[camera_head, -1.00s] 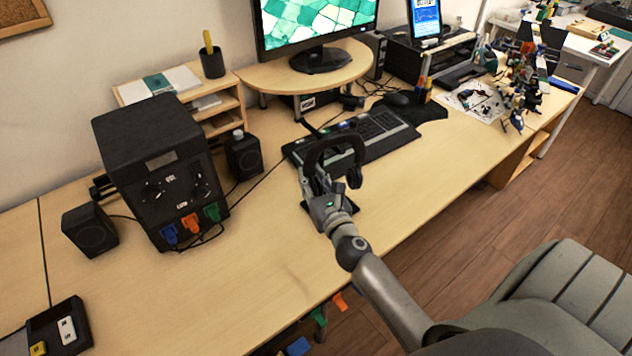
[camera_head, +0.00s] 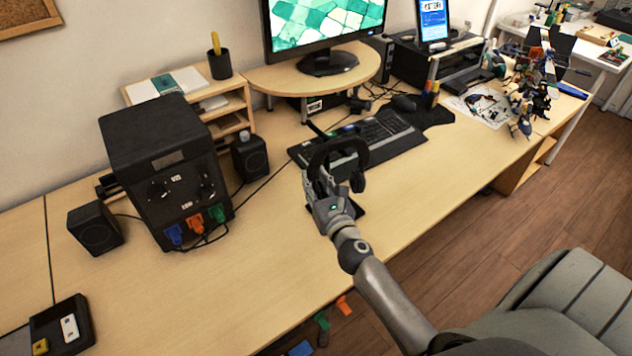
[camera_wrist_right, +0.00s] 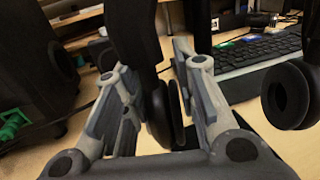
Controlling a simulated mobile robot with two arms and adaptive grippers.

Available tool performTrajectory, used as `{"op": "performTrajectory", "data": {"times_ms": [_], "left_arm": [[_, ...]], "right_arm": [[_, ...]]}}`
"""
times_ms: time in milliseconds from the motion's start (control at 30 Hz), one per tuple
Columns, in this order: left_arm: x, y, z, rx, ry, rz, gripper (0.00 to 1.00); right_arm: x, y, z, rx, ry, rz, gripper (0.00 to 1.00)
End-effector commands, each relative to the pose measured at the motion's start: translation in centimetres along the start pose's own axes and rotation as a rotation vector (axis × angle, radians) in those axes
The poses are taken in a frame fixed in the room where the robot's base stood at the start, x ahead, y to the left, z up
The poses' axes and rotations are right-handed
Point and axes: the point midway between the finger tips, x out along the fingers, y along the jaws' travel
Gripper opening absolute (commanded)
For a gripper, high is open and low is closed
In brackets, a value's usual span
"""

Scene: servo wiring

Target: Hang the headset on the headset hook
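The black headset (camera_head: 318,160) stands upright over the desk, in front of the keyboard. My right gripper (camera_head: 322,190) is at its near side. In the right wrist view the fingers (camera_wrist_right: 150,85) are apart, one on each side of an ear cup (camera_wrist_right: 160,115) and its band. A gap shows beside the cup, so I see no firm grip. The other ear cup (camera_wrist_right: 288,95) hangs to the right. A dark flat piece shows on the desk below the gripper. I cannot clearly pick out the headset hook. My left gripper is out of view.
A black box (camera_head: 150,135) with blue, orange and green pieces on its front stands left, between two small speakers (camera_head: 95,228) (camera_head: 250,157). The keyboard (camera_head: 375,135) lies behind the headset. Coloured pieces (camera_head: 321,322) show below the desk's front edge. The front desk (camera_head: 260,275) is clear.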

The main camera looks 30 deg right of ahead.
Motion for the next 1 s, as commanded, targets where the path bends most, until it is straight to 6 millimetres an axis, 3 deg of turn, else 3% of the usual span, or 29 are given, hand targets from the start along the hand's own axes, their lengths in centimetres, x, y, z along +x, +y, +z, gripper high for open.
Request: {"op": "performTrajectory", "data": {"times_ms": [33, 133, 533, 1000], "left_arm": [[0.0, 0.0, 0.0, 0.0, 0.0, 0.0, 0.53], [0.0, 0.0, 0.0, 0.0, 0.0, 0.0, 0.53], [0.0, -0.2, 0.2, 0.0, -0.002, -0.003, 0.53], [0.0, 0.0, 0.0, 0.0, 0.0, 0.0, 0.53]], "right_arm": [[0.0, 0.0, 0.1, -0.001, -0.001, 0.0, 0.36], [0.0, 0.0, 0.0, 0.0, 0.0, 0.0, 0.49], [-0.5, 0.0, -0.1, 0.001, 0.002, 0.0, 0.5], [-6.7, 0.0, -0.1, 0.003, 0.002, -0.001, 0.5]]}}
